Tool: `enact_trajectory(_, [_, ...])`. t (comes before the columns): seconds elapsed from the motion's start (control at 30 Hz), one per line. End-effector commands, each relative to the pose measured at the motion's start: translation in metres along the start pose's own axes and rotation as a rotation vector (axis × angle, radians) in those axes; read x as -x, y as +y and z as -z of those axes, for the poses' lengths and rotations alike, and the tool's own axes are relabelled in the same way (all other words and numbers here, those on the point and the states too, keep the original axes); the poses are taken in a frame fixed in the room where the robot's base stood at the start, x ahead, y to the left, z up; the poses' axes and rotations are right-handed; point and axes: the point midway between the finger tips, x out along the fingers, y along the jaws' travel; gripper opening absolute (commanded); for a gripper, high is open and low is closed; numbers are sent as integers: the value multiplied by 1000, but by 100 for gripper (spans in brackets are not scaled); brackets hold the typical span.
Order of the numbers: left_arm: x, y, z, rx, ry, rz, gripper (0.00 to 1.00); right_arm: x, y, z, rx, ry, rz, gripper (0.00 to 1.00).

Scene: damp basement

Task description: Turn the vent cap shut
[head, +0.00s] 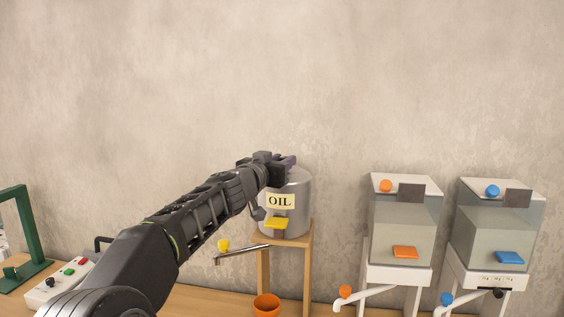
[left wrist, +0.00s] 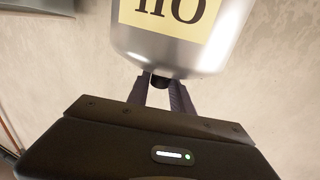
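The oil drum (head: 297,208) is a grey metal can labelled OIL on a wooden stand, right of centre in the head view. In the left wrist view the drum (left wrist: 195,55) appears upside down at the top. A small dark vent cap (left wrist: 160,82) sits on the drum's top, between the finger ends. My left gripper (head: 287,160) reaches over the top of the drum; its dark purple fingers (left wrist: 162,86) stand on both sides of the cap and look closed on it. In the head view the cap is hidden by the gripper. My right gripper is not in view.
An orange cup (head: 266,305) stands under the stand. Two clear tanks (head: 404,228) (head: 497,230) are at the right. A button box (head: 60,283) and green frame (head: 40,235) are at the left.

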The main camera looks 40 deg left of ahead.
Motion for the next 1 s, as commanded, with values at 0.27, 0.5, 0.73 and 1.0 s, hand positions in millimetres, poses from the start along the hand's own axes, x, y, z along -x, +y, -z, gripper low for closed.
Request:
enact_trajectory(0.27, [0,0,0,0,0,0,3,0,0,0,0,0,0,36])
enact_trajectory(0.5, [0,0,0,0,0,0,0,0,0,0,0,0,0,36])
enact_trajectory(0.73, [0,1,-2,-1,-3,11,0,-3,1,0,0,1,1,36])
enact_trajectory(1.0, [-1,4,-6,-1,-8,92,0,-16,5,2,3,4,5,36])
